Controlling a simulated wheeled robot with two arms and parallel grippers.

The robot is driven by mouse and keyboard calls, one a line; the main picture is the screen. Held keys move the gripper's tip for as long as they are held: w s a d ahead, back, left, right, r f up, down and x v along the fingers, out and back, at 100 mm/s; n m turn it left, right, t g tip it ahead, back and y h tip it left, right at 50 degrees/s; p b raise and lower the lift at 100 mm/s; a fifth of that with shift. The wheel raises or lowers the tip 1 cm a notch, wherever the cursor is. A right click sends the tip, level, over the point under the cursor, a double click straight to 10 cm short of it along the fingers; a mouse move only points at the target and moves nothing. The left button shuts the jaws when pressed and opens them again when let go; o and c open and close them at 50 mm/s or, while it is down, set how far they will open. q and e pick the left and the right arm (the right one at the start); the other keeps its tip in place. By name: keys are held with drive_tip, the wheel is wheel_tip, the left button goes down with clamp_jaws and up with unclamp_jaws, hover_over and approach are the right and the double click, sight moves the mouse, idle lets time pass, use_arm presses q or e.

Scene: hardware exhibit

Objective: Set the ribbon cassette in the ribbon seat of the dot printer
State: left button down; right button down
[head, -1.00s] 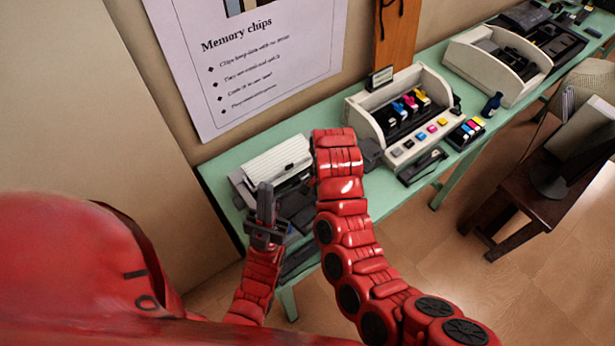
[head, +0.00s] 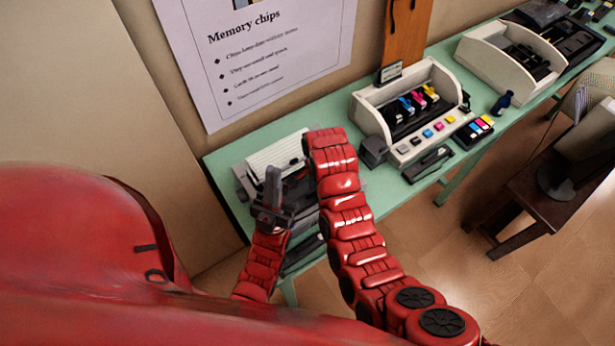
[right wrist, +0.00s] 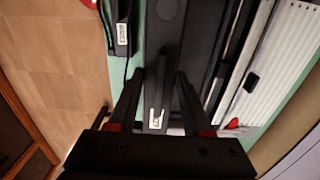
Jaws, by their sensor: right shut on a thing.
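The dot printer (head: 276,153), with a white ribbed cover, stands at the left end of the green table, partly behind my arms. Its ribbed cover also shows at the right of the right wrist view (right wrist: 291,50). My right gripper (right wrist: 163,82) is shut on a dark grey piece with a white label, apparently the ribbon cassette (right wrist: 156,121). The cassette is over dark parts beside the printer cover; I cannot tell whether it touches the seat. In the head view my right arm hides that gripper. My left gripper (head: 273,182) points up in front of the printer, its finger gap unclear.
A dark labelled item (right wrist: 121,32) lies to the left in the right wrist view. On the green table (head: 240,139), a grey box (head: 373,151) and a cream printer with coloured cartridges (head: 365,105) stand to the right. A dark stool (head: 520,205) is on the floor.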

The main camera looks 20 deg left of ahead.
drive_tip(key=b, duration=0.5)
approach(307, 186)
drive_tip(key=shift+s+d+f, duration=0.15)
drive_tip(key=shift+s+d, duration=0.25)
drive_tip(key=shift+d, duration=0.05)
drive_tip(key=shift+w+a+b, duration=0.4)
drive_tip(key=shift+w+b, duration=0.05)
wheel_tip(307, 186, down, 3)
drive_tip(key=shift+f+b, duration=0.1)
drive_tip(key=shift+b, duration=0.7)
drive_tip(key=shift+f, duration=0.2)
drive_tip(key=shift+f+b, duration=0.4)
drive_tip(key=shift+b, duration=0.2)
drive_tip(key=shift+c, duration=1.7)
unclamp_jaws()
drive_tip(key=shift+r, duration=0.1)
